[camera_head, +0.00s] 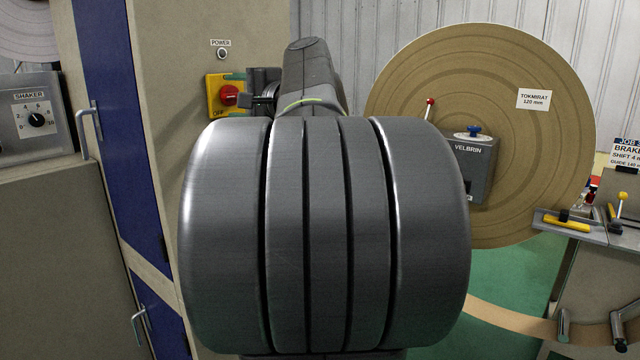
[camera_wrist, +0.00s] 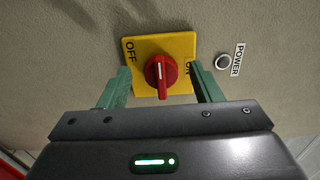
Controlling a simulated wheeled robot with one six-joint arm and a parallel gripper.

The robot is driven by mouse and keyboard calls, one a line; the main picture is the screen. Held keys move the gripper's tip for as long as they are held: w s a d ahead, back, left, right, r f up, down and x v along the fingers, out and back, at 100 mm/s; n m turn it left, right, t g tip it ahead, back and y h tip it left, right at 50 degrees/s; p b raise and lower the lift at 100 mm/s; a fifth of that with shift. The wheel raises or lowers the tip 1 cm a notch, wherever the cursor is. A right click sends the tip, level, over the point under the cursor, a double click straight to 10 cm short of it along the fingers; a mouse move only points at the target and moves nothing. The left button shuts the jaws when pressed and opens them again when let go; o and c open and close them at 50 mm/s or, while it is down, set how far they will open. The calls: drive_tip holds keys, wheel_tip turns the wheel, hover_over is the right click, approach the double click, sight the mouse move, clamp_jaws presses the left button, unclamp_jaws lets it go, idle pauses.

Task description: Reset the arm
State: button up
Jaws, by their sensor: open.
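My gripper (camera_wrist: 159,70) is open, its two green fingers apart on either side of a red rotary knob (camera_wrist: 161,76). Gaps show between the knob and both fingers, and nothing is held. The knob sits on a yellow plate (camera_wrist: 143,48) marked OFF and ON; the right finger partly covers the ON end. In the head view, my gripper (camera_head: 241,97) is close to the knob (camera_head: 229,95) and yellow plate (camera_head: 213,97) on the beige cabinet. My arm's large grey body fills the middle of that view.
A POWER button (camera_head: 222,54) is above the switch on the beige cabinet (camera_head: 170,60). A blue door (camera_head: 110,60) with handles and a SHAKER panel (camera_head: 38,115) stand left. A large brown roll (camera_head: 500,80) and VELBRIN box (camera_head: 470,170) are right.

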drive_tip(key=shift+x, duration=0.95)
drive_tip(key=shift+d+r+m+p, duration=0.1)
drive_tip(key=shift+r+m+p, duration=0.25)
drive_tip(key=shift+p, duration=0.45)
drive_tip(key=shift+s+d+r+m+p, duration=0.1)
drive_tip(key=shift+s+d+m+p, duration=0.1)
drive_tip(key=shift+m+p, duration=0.65)
drive_tip(key=m+p, duration=0.3)
drive_tip(key=p, duration=0.1)
drive_tip(key=m+p, duration=0.2)
drive_tip(key=shift+w+r+m+p, duration=0.2)
drive_tip(key=shift+r+m+p, duration=0.05)
drive_tip(key=shift+m+p, duration=0.1)
drive_tip(key=m+p, duration=0.2)
drive_tip(key=p, duration=0.1)
drive_tip(key=m+p, duration=0.3)
drive_tip(key=shift+w+d+r+m+p, duration=0.15)
drive_tip(key=shift+w+m+p, duration=0.05)
drive_tip(key=shift+m+p, duration=0.1)
drive_tip(key=shift+d+m+p, duration=0.1)
drive_tip(key=shift+m+p, duration=0.75)
drive_tip(key=shift+p, duration=0.15)
drive_tip(key=shift+w+m+p, duration=0.1)
drive_tip(key=shift+m+p, duration=0.3)
drive_tip(key=shift+m, duration=0.1)
